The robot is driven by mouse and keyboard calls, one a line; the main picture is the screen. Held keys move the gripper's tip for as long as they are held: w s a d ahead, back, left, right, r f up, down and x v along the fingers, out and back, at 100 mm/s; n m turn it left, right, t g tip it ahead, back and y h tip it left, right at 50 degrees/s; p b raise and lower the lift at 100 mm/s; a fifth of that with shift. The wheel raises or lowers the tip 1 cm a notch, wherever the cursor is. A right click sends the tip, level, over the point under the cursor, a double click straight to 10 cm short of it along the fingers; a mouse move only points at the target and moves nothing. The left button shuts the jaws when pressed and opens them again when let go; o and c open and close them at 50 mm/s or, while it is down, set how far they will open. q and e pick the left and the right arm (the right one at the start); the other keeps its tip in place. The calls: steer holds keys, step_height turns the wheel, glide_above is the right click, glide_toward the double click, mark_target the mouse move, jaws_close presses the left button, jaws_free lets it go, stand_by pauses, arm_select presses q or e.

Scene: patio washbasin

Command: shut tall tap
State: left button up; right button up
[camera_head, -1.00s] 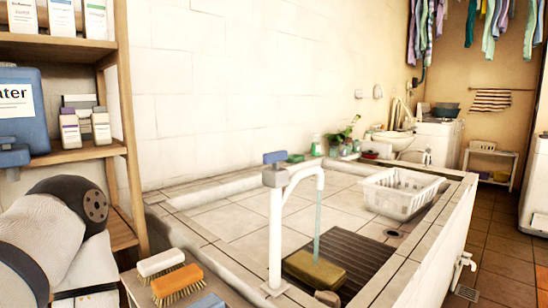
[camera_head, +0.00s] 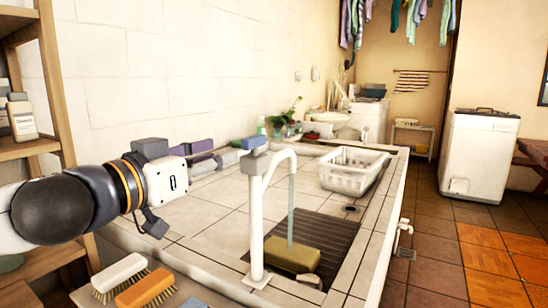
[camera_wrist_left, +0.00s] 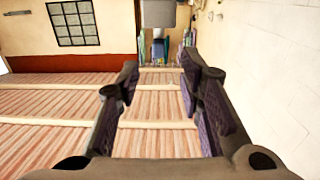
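The tall tap (camera_head: 257,200) is a white upright pipe with a bent spout, a grey block and a blue lever (camera_head: 254,143) on top. A stream of water (camera_head: 291,205) falls from the spout onto an olive-yellow block (camera_head: 292,256). My left gripper (camera_head: 240,151) reaches from the left towards the tap's top, its fingers just left of or behind the grey block. In the left wrist view my left gripper (camera_wrist_left: 157,80) is open and empty, its two fingers well apart. A grey block, apparently the tap's top (camera_wrist_left: 158,14), shows beyond the fingertips at the upper edge. My right gripper is out of view.
A white basket (camera_head: 352,171) stands on the tiled basin (camera_head: 215,212) to the right of the tap. A white brush (camera_head: 119,275) and an orange brush (camera_head: 145,288) lie below my left arm. A wooden shelf (camera_head: 55,95) stands at the left.

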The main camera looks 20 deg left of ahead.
mark_target(254, 136)
arm_select(q)
steer(key=w, duration=0.4)
steer(key=w+d, duration=0.1)
steer(key=w, duration=0.6)
steer(key=shift+w+d+r, duration=0.15)
steer(key=shift+w+d, duration=0.15)
steer(key=shift+d, duration=0.1)
jaws_close()
